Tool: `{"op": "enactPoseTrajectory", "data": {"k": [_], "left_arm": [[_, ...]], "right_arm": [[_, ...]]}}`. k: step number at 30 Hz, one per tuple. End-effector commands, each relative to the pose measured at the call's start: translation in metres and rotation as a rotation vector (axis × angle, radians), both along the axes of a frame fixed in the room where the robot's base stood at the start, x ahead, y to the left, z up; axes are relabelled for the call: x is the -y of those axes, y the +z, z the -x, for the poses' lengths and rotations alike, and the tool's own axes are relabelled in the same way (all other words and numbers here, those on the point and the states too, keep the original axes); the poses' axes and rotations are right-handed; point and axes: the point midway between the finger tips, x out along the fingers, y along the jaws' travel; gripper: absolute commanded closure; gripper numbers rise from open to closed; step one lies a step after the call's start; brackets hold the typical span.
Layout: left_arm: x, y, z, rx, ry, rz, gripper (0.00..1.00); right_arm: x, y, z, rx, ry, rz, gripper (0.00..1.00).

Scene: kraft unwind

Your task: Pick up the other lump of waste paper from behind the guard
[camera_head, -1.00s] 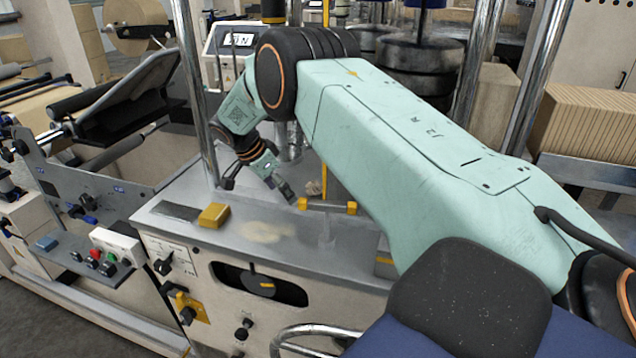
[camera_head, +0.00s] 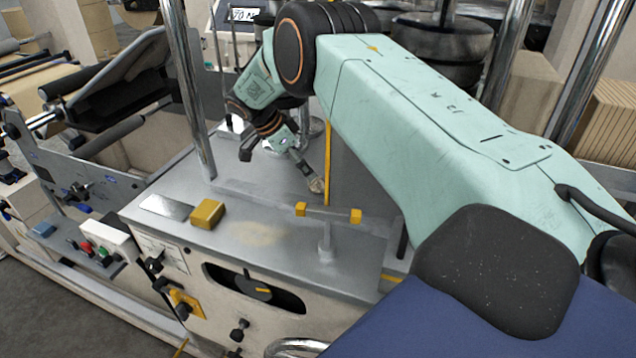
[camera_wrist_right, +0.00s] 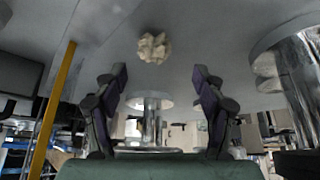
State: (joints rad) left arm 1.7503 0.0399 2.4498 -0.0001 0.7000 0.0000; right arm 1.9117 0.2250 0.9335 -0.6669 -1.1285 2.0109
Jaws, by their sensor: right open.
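The lump of waste paper (camera_head: 316,185) is small, pale and crumpled. It lies on the grey machine deck behind the guard's bar with yellow end blocks (camera_head: 328,213), close to a thin yellow post (camera_head: 327,165). My right gripper (camera_head: 308,172) is at the lump in the head view, partly hard to make out. In the right wrist view the gripper (camera_wrist_right: 159,76) is open and empty. The lump (camera_wrist_right: 154,47) shows there beyond the fingertips, roughly centred between them and apart from both. My left gripper is out of view.
The yellow post (camera_wrist_right: 55,100) stands to the left in the wrist view, and a shiny metal cylinder (camera_wrist_right: 295,85) to the right. A yellow block (camera_head: 208,214) sits on the deck's front left. A chrome column (camera_head: 190,95) rises behind it.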

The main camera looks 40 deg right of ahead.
Motion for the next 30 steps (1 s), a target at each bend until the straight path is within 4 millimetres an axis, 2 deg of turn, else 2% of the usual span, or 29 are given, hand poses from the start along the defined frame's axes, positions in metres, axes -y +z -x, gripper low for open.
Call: {"op": "enactPoseTrajectory", "data": {"k": [12, 15, 22, 30], "left_arm": [[0.000, 0.015, 0.000, -0.001, 0.000, 0.000, 0.60], [0.000, 0.015, 0.000, -0.001, 0.000, 0.000, 0.60], [0.000, 0.015, 0.000, 0.000, 0.000, 0.000, 0.60], [0.000, 0.015, 0.000, -0.001, 0.000, 0.000, 0.60]], "right_arm": [[0.021, -0.047, 0.013, 0.000, 0.000, 0.000, 0.30], [0.025, -0.053, 0.013, 0.000, 0.001, 0.000, 0.30], [0.027, -0.055, 0.013, 0.002, 0.001, 0.000, 0.30], [0.027, -0.055, 0.013, 0.001, 0.000, -0.001, 0.51]]}}
